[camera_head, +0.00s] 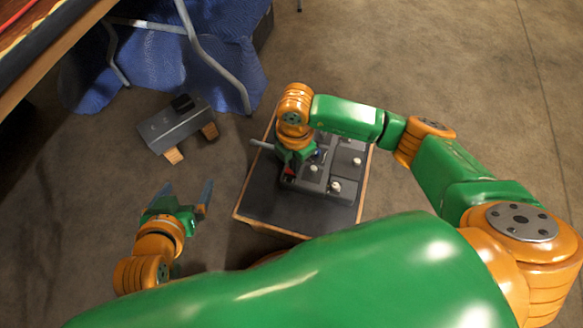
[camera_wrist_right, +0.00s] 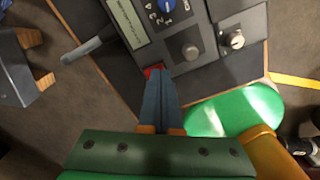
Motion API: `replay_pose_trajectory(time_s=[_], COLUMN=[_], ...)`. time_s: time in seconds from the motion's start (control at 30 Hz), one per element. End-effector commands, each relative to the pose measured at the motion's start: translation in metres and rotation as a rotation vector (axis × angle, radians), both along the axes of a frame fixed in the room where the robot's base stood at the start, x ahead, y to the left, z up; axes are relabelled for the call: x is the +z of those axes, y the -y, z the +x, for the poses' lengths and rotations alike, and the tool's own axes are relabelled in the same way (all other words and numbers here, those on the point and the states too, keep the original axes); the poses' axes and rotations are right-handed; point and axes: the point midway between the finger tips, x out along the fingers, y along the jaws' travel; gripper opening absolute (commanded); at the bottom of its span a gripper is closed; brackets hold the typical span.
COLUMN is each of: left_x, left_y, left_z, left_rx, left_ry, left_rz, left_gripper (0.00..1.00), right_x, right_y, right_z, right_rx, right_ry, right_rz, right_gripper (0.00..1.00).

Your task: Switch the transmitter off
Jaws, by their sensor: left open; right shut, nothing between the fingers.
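The transmitter (camera_head: 322,186) is a dark grey box with pale knobs, on a dark, wood-edged stand. My right gripper (camera_head: 288,172) is shut and empty over its left front part. In the right wrist view the transmitter's face (camera_wrist_right: 215,72) shows a pale display (camera_wrist_right: 127,22), a blue dial (camera_wrist_right: 167,5) and round knobs. A red switch (camera_wrist_right: 152,72) lies at the shut fingertips of the right gripper (camera_wrist_right: 157,76), which partly hide it. I cannot tell whether they touch it. My left gripper (camera_head: 184,196) is open and empty, left of the stand, away from the transmitter.
The stand's bare top (camera_head: 285,212) lies in front of the transmitter. A grey rod (camera_head: 262,145) sticks out on its left. A grey box with wooden feet (camera_head: 174,125) is on the floor. Blue cloth and metal legs (camera_head: 215,60) stand behind. The floor at right is clear.

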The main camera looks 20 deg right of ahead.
Motion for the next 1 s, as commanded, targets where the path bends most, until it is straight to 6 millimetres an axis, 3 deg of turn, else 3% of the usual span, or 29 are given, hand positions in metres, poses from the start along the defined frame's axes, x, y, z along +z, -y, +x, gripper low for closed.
replay_pose_trajectory(time_s=[0.73, 1.0], left_x=[-0.009, 0.012], left_y=[0.000, 0.000], left_z=[0.000, 0.000], left_rx=[0.000, 0.000], left_ry=[0.001, 0.001], left_rz=[0.000, 0.000], left_gripper=[0.96, 0.96], right_x=[-0.012, 0.009], right_y=[0.000, 0.000], right_z=[0.000, 0.000], right_rx=[0.000, 0.000], right_ry=[0.000, 0.000], right_rz=[0.000, 0.000], right_gripper=[0.00, 0.00])
